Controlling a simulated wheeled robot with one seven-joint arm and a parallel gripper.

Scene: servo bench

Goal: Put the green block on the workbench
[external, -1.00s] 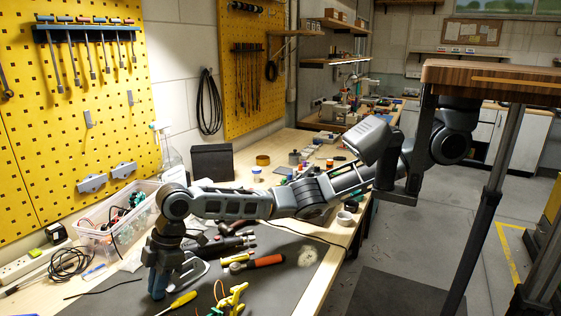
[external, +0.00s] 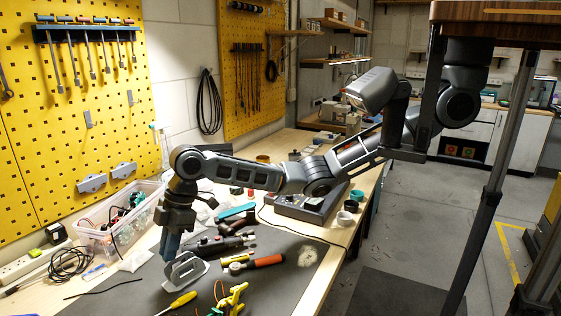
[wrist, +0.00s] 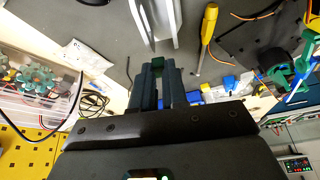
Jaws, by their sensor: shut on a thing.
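My gripper (external: 169,246) hangs over the left part of the workbench (external: 290,250), its blue fingers pointing down. In the wrist view my gripper (wrist: 158,72) is shut on a small dark green block (wrist: 157,62) between its fingertips. The fingers hide much of the block, and I cannot make it out in the external view. The fingertips look a little above the dark mat, close beside a grey metal bracket (external: 186,271).
A yellow screwdriver (external: 180,302), yellow-green clamps (external: 232,299) and an orange-handled tool (external: 262,262) lie on the mat. A clear bin of parts (external: 118,222) stands at left, by the yellow pegboard (external: 75,130). Bare mat shows right of the clamps.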

